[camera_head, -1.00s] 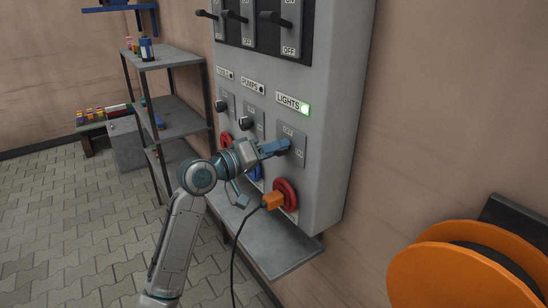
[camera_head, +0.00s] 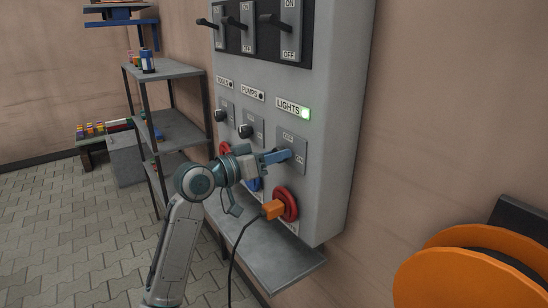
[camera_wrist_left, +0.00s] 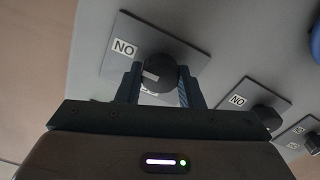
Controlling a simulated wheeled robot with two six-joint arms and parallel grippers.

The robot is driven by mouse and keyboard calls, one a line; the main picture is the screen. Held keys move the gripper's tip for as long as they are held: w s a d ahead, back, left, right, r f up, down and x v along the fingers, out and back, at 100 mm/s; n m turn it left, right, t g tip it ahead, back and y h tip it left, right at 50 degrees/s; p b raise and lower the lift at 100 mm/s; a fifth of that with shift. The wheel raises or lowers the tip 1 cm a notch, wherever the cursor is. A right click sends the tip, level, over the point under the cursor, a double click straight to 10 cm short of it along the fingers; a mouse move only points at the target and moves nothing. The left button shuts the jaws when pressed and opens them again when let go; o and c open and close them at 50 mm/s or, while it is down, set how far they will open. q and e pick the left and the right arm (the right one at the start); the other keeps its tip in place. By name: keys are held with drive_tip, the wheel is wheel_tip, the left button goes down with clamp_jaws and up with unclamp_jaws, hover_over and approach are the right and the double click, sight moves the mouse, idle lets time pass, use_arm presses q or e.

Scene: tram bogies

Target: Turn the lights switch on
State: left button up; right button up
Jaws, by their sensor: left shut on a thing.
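The lights switch is a rotary knob on a grey plate (camera_head: 297,145) marked OFF at the top and ON at the right, under the LIGHTS label (camera_head: 288,104). A green lamp (camera_head: 305,113) beside the label is lit. My left gripper (camera_head: 284,156) is at this plate, and its fingers hide most of the knob in the head view. In the left wrist view the dark round knob (camera_wrist_left: 160,68) sits between the two fingers of my left gripper (camera_wrist_left: 160,82), which is shut on it. My right gripper is not in view.
Two similar knobs (camera_head: 245,131) sit left under PUMPS and another label, their lamps dark. Below are an orange plug (camera_head: 272,209) in a red socket (camera_head: 287,203), a hanging black cable (camera_head: 233,258) and a grey ledge (camera_head: 275,262). An orange reel (camera_head: 450,280) stands right.

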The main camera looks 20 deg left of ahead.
use_arm(q)
drive_tip(key=shift+f, duration=0.1)
drive_tip(key=o, duration=0.8)
drive_tip(key=shift+o, duration=0.8)
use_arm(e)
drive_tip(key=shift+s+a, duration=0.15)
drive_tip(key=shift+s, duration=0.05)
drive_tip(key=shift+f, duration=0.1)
use_arm(q)
drive_tip(key=b+v, duration=0.3)
drive_tip(key=v, duration=0.7)
drive_tip(key=shift+s+a, duration=0.25)
drive_tip(key=shift+s, duration=0.05)
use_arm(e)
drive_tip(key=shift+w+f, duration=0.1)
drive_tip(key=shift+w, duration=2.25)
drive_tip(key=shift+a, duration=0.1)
